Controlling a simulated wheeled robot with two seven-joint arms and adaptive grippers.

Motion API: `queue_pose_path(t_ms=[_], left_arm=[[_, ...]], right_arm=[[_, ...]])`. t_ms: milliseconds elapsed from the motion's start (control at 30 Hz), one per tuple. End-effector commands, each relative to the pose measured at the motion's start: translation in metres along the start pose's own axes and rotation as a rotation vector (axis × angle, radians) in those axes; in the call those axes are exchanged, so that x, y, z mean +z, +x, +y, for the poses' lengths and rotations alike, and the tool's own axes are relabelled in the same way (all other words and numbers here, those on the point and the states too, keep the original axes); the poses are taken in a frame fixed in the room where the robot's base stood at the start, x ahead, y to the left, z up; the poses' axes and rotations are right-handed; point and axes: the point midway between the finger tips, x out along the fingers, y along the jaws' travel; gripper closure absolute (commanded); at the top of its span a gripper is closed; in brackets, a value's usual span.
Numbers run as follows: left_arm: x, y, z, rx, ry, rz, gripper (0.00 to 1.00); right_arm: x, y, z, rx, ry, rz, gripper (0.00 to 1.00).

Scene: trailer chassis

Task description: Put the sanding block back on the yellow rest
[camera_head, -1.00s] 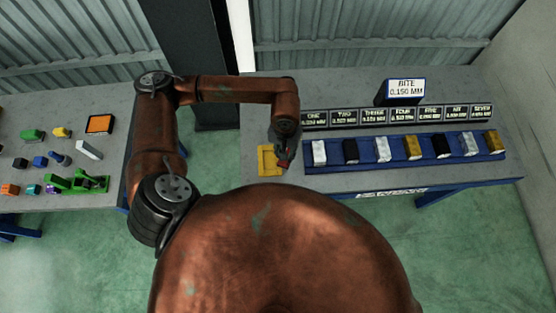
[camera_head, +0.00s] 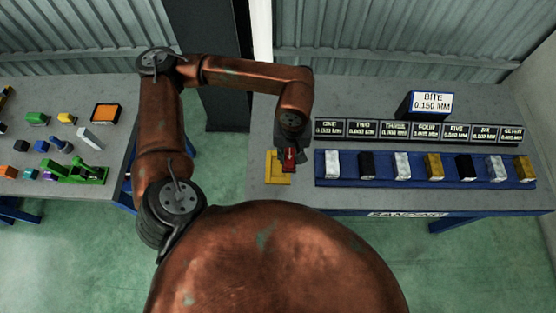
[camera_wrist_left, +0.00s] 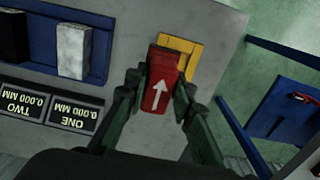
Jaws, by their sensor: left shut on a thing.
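The sanding block is red with a white arrow on top (camera_head: 289,157); it also shows in the left wrist view (camera_wrist_left: 160,82). My left gripper (camera_head: 287,150) is shut on it, with a finger on each side of the block in the wrist view (camera_wrist_left: 159,88). The yellow rest (camera_head: 273,173) lies on the bench at the left end of the blue rack. In the wrist view the block partly covers the yellow rest (camera_wrist_left: 188,48). I cannot tell whether the block touches the rest. My right gripper is not in view.
A blue rack (camera_head: 347,181) with several white, black and gold blocks stands right of the rest, behind it a row of number plates (camera_head: 405,131) and a sign reading "BITE 0.150 MM" (camera_head: 431,101). A second table (camera_head: 98,93) with small coloured parts stands at the left.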

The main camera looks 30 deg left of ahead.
Motion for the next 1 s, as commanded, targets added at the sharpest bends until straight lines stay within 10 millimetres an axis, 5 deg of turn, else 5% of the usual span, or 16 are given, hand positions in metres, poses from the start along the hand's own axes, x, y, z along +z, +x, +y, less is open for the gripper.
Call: queue_pose_path(t_ms=[200,467,700,1000], left_arm=[[-0.016,0.037,-0.024,-0.002,-0.001,-0.003,1.0],[-0.022,0.051,-0.032,0.0,0.001,-0.003,1.0],[-0.024,0.083,-0.036,-0.001,0.002,-0.005,1.0],[-0.025,0.087,-0.035,0.001,0.002,-0.002,1.0]], right_arm=[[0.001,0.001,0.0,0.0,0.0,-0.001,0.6],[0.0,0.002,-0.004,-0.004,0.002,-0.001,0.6],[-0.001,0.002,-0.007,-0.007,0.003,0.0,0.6],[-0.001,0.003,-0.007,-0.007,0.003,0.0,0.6]])
